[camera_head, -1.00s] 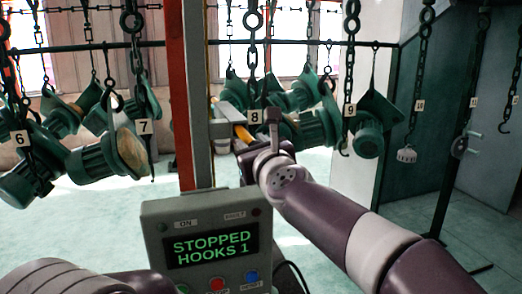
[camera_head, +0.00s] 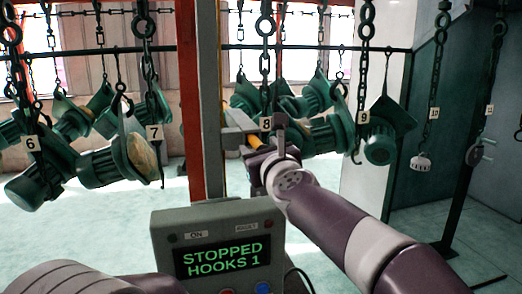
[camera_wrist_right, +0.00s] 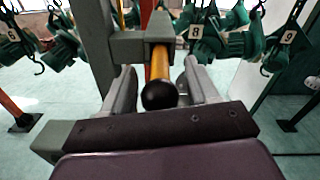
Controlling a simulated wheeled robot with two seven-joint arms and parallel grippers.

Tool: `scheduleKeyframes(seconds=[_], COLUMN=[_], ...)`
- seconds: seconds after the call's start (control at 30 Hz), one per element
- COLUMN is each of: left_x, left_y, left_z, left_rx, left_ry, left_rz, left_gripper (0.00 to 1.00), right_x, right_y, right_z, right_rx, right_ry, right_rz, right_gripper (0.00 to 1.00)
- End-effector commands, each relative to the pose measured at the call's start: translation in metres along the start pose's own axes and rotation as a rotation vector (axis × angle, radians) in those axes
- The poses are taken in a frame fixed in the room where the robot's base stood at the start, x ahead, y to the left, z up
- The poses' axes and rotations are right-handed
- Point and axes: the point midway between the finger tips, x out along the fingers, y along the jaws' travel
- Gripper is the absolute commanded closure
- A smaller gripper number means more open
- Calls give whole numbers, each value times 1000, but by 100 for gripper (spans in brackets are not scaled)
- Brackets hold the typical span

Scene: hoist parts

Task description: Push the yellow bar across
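The yellow bar (camera_head: 254,141) sticks out of a grey bracket on the grey and red post. In the right wrist view the yellow bar (camera_wrist_right: 159,64) points toward me and ends in a black ball knob (camera_wrist_right: 159,95). My right gripper (camera_head: 256,152) is at the bar's near end. In the wrist view the fingers of my right gripper (camera_wrist_right: 159,72) stand apart, one on each side of the bar, with gaps visible beside the knob. My left arm shows in part at the lower left of the head view; its gripper is out of view.
A control box (camera_head: 222,250) reads "STOPPED HOOKS 1" below my right arm. The post (camera_head: 200,110) stands beside the bar. Green motors (camera_head: 105,165) hang from numbered chains on both sides.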

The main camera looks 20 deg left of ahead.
Motion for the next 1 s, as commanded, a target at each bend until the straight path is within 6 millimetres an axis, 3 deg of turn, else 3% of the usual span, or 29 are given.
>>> scheduleKeyframes(seconds=[0.17, 0.37, 0.63, 0.77, 1.0], left_x=[9, 30, 39, 40, 40], left_y=[0, 0, 0, 0, 0], left_z=[1, 4, 5, 5, 5], left_rx=[0, 0, 0, 0, 0], left_ry=[0, 0, 0, 0, 0], left_rz=[0, 0, 0, 0, 0], left_gripper=[57, 57, 57, 57, 57], right_x=[-12, -56, -114, -125, -127], right_y=[0, 1, 0, 0, 0], right_z=[-2, -5, -1, 0, 0], right_rx=[1, 1, 1, 0, 0], right_ry=[-2, -2, -1, 0, 0], right_rz=[0, 1, 0, 0, 0], right_gripper=[41, 41, 41, 41, 41])
